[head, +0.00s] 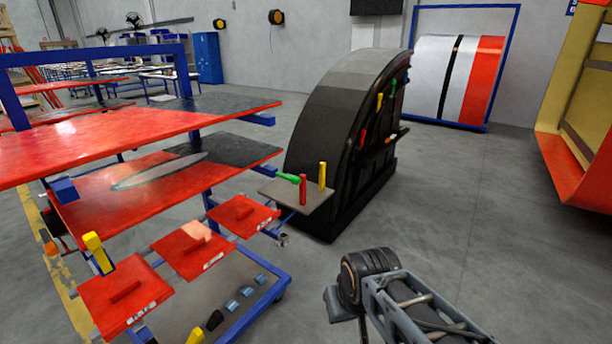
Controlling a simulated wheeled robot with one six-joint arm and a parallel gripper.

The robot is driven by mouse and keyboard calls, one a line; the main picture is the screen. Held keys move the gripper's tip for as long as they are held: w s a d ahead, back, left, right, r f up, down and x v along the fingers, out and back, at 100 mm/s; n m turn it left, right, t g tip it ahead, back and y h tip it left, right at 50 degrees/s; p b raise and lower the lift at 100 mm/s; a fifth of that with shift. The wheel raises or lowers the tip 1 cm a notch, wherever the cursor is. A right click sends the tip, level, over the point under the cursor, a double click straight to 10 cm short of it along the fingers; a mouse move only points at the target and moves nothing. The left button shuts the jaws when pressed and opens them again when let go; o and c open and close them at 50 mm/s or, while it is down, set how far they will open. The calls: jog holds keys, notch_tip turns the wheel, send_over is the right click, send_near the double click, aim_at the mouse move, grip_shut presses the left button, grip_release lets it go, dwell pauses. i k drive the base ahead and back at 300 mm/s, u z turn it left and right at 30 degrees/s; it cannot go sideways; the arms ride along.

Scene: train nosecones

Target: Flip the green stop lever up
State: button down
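A green lever (288,178) lies roughly level on a small grey shelf (312,200) at the left side of the large black arched casing (335,110). Its handle points left. A red lever (303,189) and a yellow lever (322,176) stand upright to its right on the same shelf. More small coloured handles, among them a green one (379,103), show on the casing's right side. My arm reaches in from the bottom edge, in front of the casing and well apart from the levers. I cannot make out my gripper's fingers.
A blue-framed rack with red panels (150,125) fills the left. Red plates with handles (243,215) jut out near the shelf. Grey floor (480,220) is clear to the right of the casing. A white, black and red panel (433,80) stands behind, and a yellow-red structure (575,120) stands far right.

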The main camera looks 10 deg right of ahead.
aim_at(295, 180)
jog(key=u, duration=4.25)
jog(key=k, duration=2.25)
jog(key=z, duration=1.1)
jog(key=i, duration=0.5)
jog(key=z, duration=0.05)
